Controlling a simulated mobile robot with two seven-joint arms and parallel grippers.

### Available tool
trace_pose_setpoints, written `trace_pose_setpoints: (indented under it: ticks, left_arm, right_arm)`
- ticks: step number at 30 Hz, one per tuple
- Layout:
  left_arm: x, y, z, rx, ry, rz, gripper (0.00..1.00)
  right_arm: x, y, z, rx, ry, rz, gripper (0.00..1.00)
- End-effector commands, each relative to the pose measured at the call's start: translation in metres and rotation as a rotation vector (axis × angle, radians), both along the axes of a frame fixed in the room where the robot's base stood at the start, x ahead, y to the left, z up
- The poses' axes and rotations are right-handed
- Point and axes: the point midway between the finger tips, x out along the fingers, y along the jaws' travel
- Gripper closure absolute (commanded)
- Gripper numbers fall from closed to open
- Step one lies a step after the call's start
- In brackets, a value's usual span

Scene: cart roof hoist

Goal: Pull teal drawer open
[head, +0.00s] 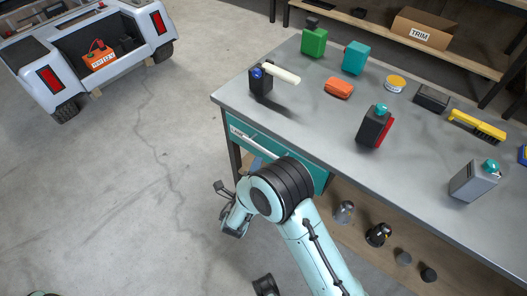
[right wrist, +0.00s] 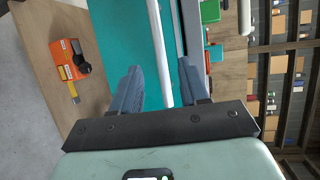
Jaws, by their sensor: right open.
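The teal drawer (head: 320,179) sits under the left end of the grey workbench, and its front also shows in the right wrist view (right wrist: 110,45). It looks shut. Its long pale bar handle (head: 254,143) is partly hidden behind my right arm in the head view. My right gripper is open in the right wrist view (right wrist: 162,74). The handle (right wrist: 160,45) runs lengthwise through the gap between its fingers. I cannot tell whether either finger touches it. My left gripper does not show.
The workbench (head: 325,115) carries a green canister (head: 314,42), a teal box (head: 355,57) and other items. A lower shelf (head: 345,232) holds several dark jars. A white cart (head: 30,65) stands at upper left. The floor left of the bench is clear.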

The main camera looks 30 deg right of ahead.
Motion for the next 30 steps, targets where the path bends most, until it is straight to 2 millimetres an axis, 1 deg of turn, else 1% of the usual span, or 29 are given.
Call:
trace_pose_setpoints:
  ticks: [1,6,12,18,26,27,29,30]
  left_arm:
    - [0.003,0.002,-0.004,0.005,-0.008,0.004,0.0]
    - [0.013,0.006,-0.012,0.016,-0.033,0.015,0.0]
    - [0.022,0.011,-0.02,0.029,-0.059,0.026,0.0]
    - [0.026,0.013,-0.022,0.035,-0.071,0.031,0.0]
    - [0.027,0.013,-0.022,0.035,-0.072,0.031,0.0]
    - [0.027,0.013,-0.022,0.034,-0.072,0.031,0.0]
    - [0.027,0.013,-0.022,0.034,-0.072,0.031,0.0]
    - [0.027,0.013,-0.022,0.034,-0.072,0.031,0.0]
  right_arm:
    - [0.008,-0.01,-0.004,0.0,-0.002,-0.005,0.56]
    - [0.033,-0.035,-0.011,-0.001,-0.001,-0.005,0.56]
    - [0.056,-0.057,-0.017,0.002,0.0,-0.004,0.56]
    - [0.066,-0.066,-0.018,0.001,0.002,-0.002,0.56]
    - [0.067,-0.067,-0.018,0.001,0.002,-0.001,0.56]
    - [0.067,-0.067,-0.018,0.002,0.001,-0.001,0.59]
    - [0.067,-0.067,-0.018,0.002,0.001,-0.001,0.78]
    - [0.067,-0.067,-0.018,0.002,0.001,-0.001,0.91]
